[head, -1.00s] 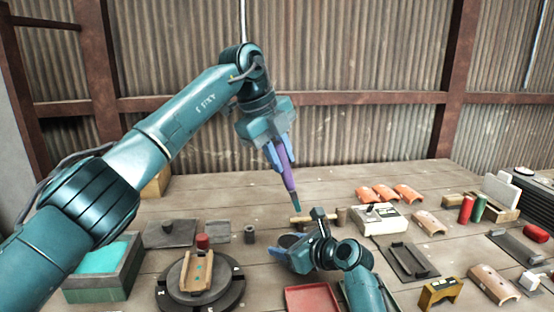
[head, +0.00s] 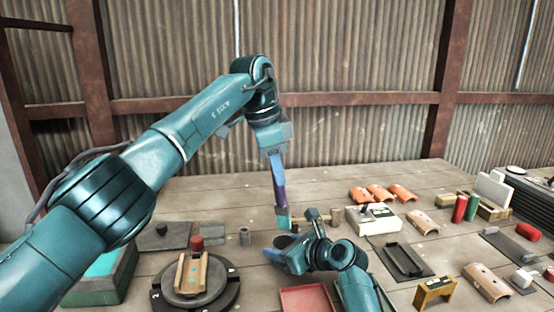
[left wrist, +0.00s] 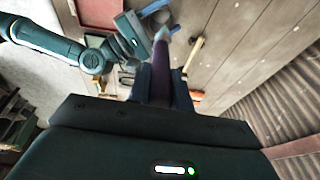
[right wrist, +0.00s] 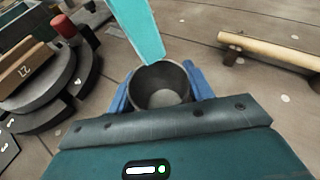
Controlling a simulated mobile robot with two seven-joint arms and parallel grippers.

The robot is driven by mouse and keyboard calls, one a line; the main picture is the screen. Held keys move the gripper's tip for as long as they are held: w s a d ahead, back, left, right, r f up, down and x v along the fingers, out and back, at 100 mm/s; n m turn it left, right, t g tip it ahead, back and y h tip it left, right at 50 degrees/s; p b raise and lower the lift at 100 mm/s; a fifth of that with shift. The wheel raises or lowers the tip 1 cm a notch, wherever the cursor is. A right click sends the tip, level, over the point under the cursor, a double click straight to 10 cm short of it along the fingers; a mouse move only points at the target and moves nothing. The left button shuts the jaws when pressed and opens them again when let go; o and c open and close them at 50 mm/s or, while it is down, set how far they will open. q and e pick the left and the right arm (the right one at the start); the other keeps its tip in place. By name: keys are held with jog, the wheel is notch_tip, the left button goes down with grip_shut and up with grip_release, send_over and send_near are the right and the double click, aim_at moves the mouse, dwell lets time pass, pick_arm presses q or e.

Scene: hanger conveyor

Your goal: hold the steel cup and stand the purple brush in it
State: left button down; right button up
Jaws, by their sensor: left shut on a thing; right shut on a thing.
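The purple brush (head: 279,187) hangs nearly upright below my left gripper (head: 274,165), which is shut on it. In the left wrist view the brush (left wrist: 161,65) runs away between the fingers. In the right wrist view its teal lower end (right wrist: 137,30) comes down from the top, at the far side of the cup's mouth in the picture. The steel cup (right wrist: 160,86) stands mouth up and looks empty inside. My right gripper (right wrist: 163,98) is shut on the cup, one blue finger on each side. In the head view the cup is mostly hidden by my right gripper (head: 280,252).
A round dark turntable (head: 195,290) with a wooden block stands at the left. A red tray (head: 305,299) is near the front. Tiles, red and green cylinders and a white device (head: 373,219) fill the right.

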aim_at(277, 201)
pick_arm(q)
jog(key=shift+s+a+f+x, duration=0.15)
jog(key=shift+a+x, duration=0.1)
jog(key=shift+x, duration=0.95)
jog(key=shift+s+a+x, duration=0.15)
jog(key=shift+a+x, duration=0.1)
jog(key=shift+x, duration=0.95)
jog(key=shift+s+a+f+x, duration=0.15)
jog(key=shift+a+x, duration=0.1)
jog(key=shift+x, duration=0.95)
jog(key=shift+r, duration=0.1)
jog(key=c, duration=1.2)
grip_release()
jog(key=shift+o, duration=0.2)
jog(key=v, duration=1.2)
